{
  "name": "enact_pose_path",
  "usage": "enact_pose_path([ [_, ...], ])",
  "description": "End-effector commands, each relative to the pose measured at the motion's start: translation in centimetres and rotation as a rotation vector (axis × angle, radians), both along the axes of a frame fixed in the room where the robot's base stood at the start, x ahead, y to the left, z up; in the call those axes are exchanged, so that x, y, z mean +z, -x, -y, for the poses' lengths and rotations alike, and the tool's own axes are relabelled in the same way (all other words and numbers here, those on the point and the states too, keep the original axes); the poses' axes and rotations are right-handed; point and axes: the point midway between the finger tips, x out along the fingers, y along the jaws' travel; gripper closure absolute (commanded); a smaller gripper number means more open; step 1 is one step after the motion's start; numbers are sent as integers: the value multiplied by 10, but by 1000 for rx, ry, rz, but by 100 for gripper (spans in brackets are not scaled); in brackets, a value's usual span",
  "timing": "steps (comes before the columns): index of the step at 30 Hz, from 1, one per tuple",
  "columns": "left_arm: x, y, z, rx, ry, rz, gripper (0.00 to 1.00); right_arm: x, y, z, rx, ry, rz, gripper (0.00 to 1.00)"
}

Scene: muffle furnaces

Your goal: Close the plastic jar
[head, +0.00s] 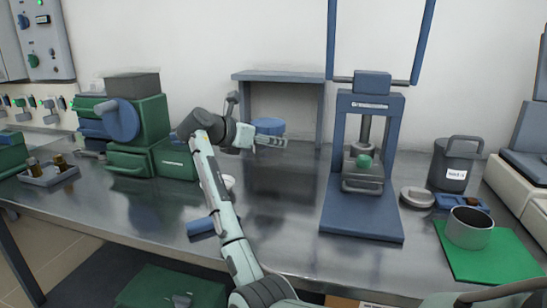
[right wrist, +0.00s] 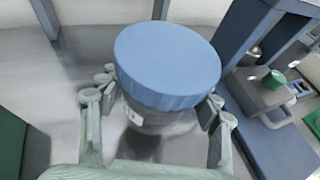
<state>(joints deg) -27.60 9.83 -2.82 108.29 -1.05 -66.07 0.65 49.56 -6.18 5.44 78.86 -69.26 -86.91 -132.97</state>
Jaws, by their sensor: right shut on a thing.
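The plastic jar has a wide blue lid (right wrist: 168,62) on top and a clear body (right wrist: 150,118) with a small pale label, seen in the right wrist view. The lid sits over the jar's mouth; I cannot tell whether it is screwed tight. In the head view the blue lid (head: 268,125) shows just above my right gripper (head: 272,142), at the back of the bench in front of a grey-blue stand. My right gripper (right wrist: 158,108) is shut on the jar, one finger on each side below the lid. Most of the jar body is hidden in the head view. My left gripper is not in view.
A blue press (head: 362,215) stands to the right, with a grey labelled canister (head: 455,165) and a metal pot (head: 470,228) on a green mat beyond. Green boxes (head: 140,130) and a small tray (head: 50,176) are at left. A blue cylinder (head: 201,226) lies near the front edge.

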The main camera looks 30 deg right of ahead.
Motion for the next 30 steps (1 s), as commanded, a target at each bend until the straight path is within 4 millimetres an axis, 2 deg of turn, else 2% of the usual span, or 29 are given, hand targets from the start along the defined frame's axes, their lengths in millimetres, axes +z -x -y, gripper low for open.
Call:
enact_pose_path([
  [3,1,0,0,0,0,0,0,-7,0,16,-1,4,2,100],
  [6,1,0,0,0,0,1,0,-10,-1,21,-1,2,3,100],
  [16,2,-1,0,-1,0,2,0,-12,-1,21,1,2,2,100],
  [24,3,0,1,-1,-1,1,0,-47,-1,21,1,2,-2,100],
  [30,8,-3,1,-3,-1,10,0,-51,-1,21,0,2,3,100],
])
